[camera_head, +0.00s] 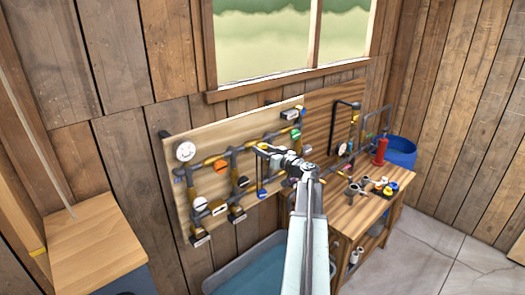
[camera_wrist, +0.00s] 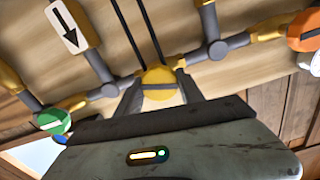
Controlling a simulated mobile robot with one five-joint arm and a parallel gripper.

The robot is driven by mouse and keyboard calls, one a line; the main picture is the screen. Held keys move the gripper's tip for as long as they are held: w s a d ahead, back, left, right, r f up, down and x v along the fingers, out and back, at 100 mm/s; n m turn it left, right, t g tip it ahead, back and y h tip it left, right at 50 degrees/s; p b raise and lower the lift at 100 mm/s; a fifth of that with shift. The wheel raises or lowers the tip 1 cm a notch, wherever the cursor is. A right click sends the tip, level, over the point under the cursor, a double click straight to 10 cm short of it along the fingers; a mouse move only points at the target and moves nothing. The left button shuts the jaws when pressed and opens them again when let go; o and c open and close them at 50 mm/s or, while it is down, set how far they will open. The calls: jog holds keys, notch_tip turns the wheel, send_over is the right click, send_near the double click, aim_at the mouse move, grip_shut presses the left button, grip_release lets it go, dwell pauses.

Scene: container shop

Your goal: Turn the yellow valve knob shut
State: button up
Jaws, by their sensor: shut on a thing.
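The yellow valve knob (camera_wrist: 158,92) shows in the middle of the wrist view, with a dark line running across its face. My gripper (camera_wrist: 160,97) has one finger on each side of the knob and is shut on it. In the head view my gripper (camera_head: 263,151) reaches the pipe board between the orange knob (camera_head: 221,165) and the green knob (camera_head: 295,134). The wrist view also shows the green knob (camera_wrist: 55,121) at left and the orange knob (camera_wrist: 304,32) at right.
Pipes and a white arrow plate (camera_wrist: 68,27) lie close around the knob. A round gauge (camera_head: 185,151) is at the board's upper left. A wooden workbench (camera_head: 345,213) with loose fittings stands at right, and a blue-grey tub (camera_head: 232,277) sits below the board.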

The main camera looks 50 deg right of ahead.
jog(key=m, duration=1.3)
jog(key=shift+f+m, duration=0.1)
jog(key=shift+m, duration=0.3)
dwell(0.4)
jog(key=o, duration=1.4)
jog(key=shift+d, duration=0.1)
jog(key=shift+s, duration=0.1)
jog(key=s, duration=0.7)
jog(key=shift+s+a, duration=0.3)
jog(key=shift+a, duration=0.05)
